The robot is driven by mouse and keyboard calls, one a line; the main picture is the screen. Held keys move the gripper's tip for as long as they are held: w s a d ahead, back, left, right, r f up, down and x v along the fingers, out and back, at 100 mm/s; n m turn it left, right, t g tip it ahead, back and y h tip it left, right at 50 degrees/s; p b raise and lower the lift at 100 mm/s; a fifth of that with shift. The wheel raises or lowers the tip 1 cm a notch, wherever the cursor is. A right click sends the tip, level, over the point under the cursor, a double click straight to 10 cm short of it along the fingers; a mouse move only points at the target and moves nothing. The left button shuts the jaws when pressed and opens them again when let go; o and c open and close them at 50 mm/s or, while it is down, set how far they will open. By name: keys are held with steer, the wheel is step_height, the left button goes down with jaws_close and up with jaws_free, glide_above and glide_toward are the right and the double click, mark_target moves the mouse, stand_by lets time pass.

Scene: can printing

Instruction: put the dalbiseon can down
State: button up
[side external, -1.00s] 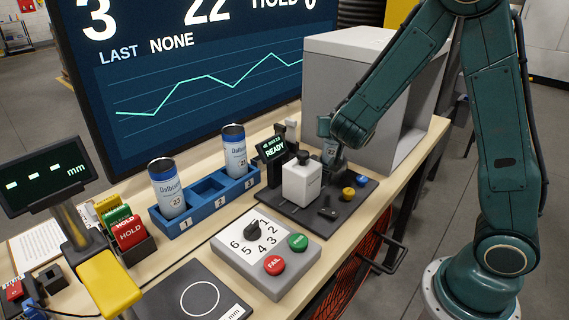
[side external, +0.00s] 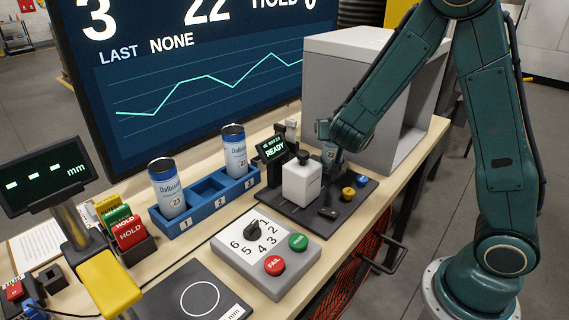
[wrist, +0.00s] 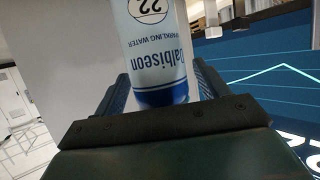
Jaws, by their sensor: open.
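The dalbiseon can, a white and blue can numbered 22 (wrist: 155,50), fills the middle of the wrist view between my two fingers. My gripper (side external: 329,146) is open around it, with a finger on each side. I cannot tell from these frames whether a finger still touches the can.
A white printer block (side external: 301,182) and a "READY" display (side external: 274,148) stand close to my gripper. A blue rack (side external: 200,217) holds cans in slots 1 and 3; slot 2 is empty. A grey box (side external: 335,85) rises behind.

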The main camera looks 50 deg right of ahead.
steer(key=shift+r, duration=0.15)
steer(key=shift+a, duration=0.1)
steer(key=v, duration=0.7)
steer(key=shift+s+a+r, duration=0.1)
stand_by(0.5)
steer(key=shift+s, duration=0.1)
steer(key=s+a+r+n+g+y, duration=0.1)
steer(key=s+a+r+n+y, duration=0.2)
steer(key=s, duration=0.6)
steer(key=s+a+r+n+g+y, duration=0.2)
steer(key=s+a+n+y, duration=0.4)
steer(key=s, duration=0.3)
steer(key=shift+s+a+r+n+y, duration=0.3)
steer(key=shift+a+r+n+y, duration=0.1)
steer(key=shift+a+y, duration=0.25)
